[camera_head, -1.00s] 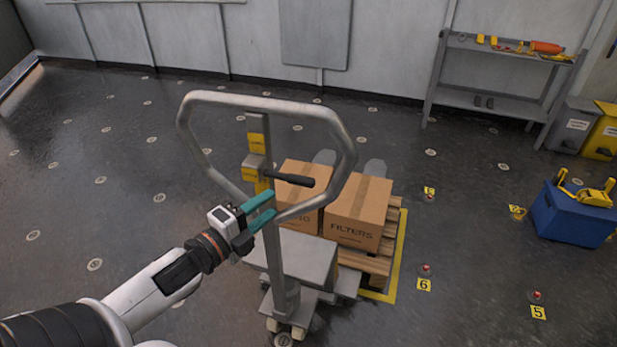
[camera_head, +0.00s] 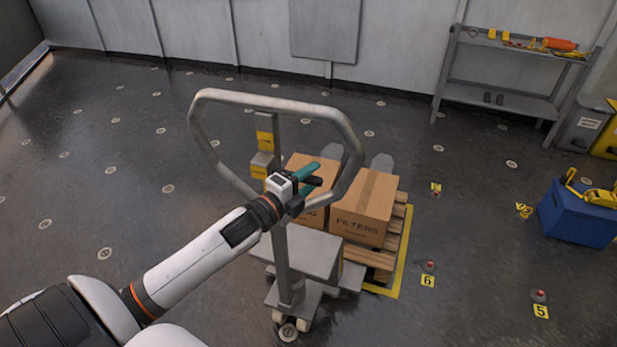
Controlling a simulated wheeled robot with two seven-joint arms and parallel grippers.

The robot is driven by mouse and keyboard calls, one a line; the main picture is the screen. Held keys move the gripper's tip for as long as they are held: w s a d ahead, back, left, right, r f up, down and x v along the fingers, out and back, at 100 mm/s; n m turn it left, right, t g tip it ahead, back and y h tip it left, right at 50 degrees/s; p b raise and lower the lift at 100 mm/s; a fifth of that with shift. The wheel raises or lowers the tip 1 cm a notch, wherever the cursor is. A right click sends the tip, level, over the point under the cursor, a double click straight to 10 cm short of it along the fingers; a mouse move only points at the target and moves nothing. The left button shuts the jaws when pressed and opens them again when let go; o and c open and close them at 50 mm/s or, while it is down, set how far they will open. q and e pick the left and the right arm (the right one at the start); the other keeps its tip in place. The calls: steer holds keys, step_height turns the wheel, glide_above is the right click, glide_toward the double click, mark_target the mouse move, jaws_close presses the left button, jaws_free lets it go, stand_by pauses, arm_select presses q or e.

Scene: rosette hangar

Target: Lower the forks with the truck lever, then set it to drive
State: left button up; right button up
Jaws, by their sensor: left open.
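The pallet truck's grey loop handle (camera_head: 272,97) stands upright in the middle of the head view. Its yellow-marked post (camera_head: 264,140) rises inside the loop. The black lever (camera_head: 314,181) sticks out to the right of the post, partly hidden by my left gripper. My left gripper (camera_head: 312,176) has teal fingers and is open at the lever, inside the loop's outline. I cannot tell whether the fingers touch the lever. The truck's forks (camera_head: 382,161) show only as grey tips behind the boxes. My right gripper is not in view.
Cardboard boxes, one marked FILTERS (camera_head: 364,207), sit on a wooden pallet (camera_head: 392,245) inside yellow floor lines. A blue crate (camera_head: 577,215) stands at the right. A grey shelf (camera_head: 500,95) stands against the back wall. The floor at the left is clear.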

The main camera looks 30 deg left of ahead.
arm_select(q)
jaws_close()
